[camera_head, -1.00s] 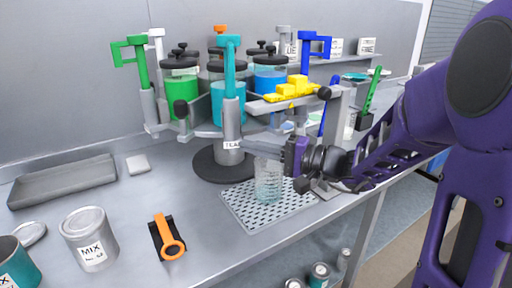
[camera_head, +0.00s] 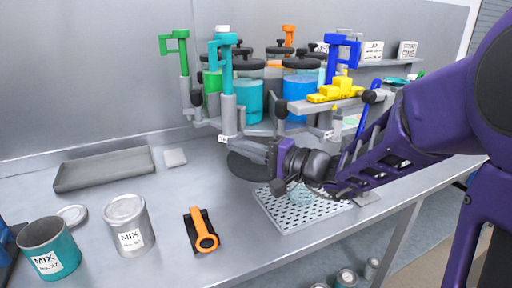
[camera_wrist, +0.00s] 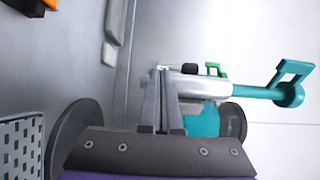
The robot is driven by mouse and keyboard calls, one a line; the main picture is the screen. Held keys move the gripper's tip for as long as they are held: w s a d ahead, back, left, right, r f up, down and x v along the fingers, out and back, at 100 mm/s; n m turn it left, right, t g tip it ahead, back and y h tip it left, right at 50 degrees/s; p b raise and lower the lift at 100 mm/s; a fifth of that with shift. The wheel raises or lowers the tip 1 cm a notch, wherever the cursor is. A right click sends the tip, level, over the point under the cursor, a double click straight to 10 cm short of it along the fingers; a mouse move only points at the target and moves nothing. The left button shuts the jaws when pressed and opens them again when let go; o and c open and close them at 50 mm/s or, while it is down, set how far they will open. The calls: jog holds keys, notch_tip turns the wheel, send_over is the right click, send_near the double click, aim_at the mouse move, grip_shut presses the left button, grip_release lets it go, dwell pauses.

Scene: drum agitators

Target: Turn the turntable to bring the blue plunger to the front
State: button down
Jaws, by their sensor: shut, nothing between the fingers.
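The turntable (camera_head: 245,172) has a dark round base and carries several lidded jars and upright plungers. The blue plunger (camera_head: 342,52) stands at its right, beside the blue jar (camera_head: 300,85). The teal plunger (camera_head: 221,62) stands at the front left, and the green plunger (camera_head: 176,46) at the far left. My gripper (camera_head: 244,146) is shut and empty at the turntable's front, fingers pointing left at the teal plunger's grey lower post. In the wrist view the fingertips (camera_wrist: 162,75) lie beside that grey post (camera_wrist: 200,86); contact cannot be told.
A yellow stepped piece (camera_head: 335,92) sits above my forearm at right. An orange-handled tool (camera_head: 203,232) and cans (camera_head: 128,226) stand at front left.

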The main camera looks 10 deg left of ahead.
jog(key=shift+s+x, duration=0.2)
jog(key=shift+x, duration=0.95)
jog(key=shift+s+x, duration=0.2)
jog(key=shift+x, duration=1)
jog(key=shift+a, duration=0.2)
jog(key=shift+d, duration=0.1)
